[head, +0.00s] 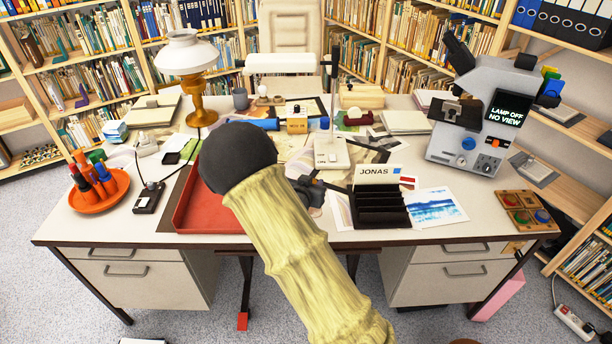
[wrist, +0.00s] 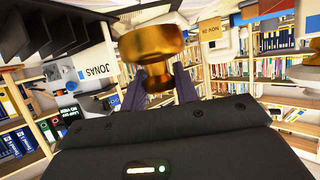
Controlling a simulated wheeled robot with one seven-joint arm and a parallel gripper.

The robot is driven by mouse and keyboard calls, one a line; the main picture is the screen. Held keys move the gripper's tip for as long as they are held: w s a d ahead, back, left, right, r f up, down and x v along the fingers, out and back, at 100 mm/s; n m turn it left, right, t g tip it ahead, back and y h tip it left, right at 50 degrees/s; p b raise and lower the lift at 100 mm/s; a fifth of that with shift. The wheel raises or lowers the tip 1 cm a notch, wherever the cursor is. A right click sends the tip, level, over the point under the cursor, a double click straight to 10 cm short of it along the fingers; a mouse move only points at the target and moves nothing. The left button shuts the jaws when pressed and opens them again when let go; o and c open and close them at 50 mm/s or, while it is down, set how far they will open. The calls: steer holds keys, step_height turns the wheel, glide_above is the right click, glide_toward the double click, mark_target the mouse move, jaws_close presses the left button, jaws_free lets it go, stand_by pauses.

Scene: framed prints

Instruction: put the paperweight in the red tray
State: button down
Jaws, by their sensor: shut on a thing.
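The red tray (head: 200,212) lies on the left half of the desk in the head view. My arm covers its right side, and the part of its floor that shows is bare. In the wrist view my gripper (wrist: 159,82) is shut on a shiny brass, knob-shaped thing, which I take as the paperweight (wrist: 155,48). It sits between the two dark fingers, with a wide rounded end and a narrower waist. In the head view my arm hides the paperweight, and its height above the desk cannot be told.
A black sorter (head: 381,208) with a JONAS card stands right of my arm. An orange dish of pens (head: 98,196) and a small black device (head: 148,198) lie left of the tray. A brass lamp (head: 199,100) stands behind it; a microscope (head: 480,115) stands right.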

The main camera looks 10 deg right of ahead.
steer(key=s+f+n+y, duration=0.1)
steer(key=s, duration=0.1)
steer(key=s+f+y, duration=0.1)
steer(key=s+f, duration=0.1)
steer(key=s+a+f+n+t, duration=0.1)
steer(key=s, duration=0.1)
steer(key=shift+s+f+n+y, duration=0.2)
steer(key=shift+f+n+y, duration=0.1)
steer(key=shift+y, duration=0.1)
steer(key=shift+s+a+f, duration=0.15)
steer(key=shift+s, duration=0.15)
steer(key=shift+w+a, duration=0.1)
steer(key=shift+a, duration=0.05)
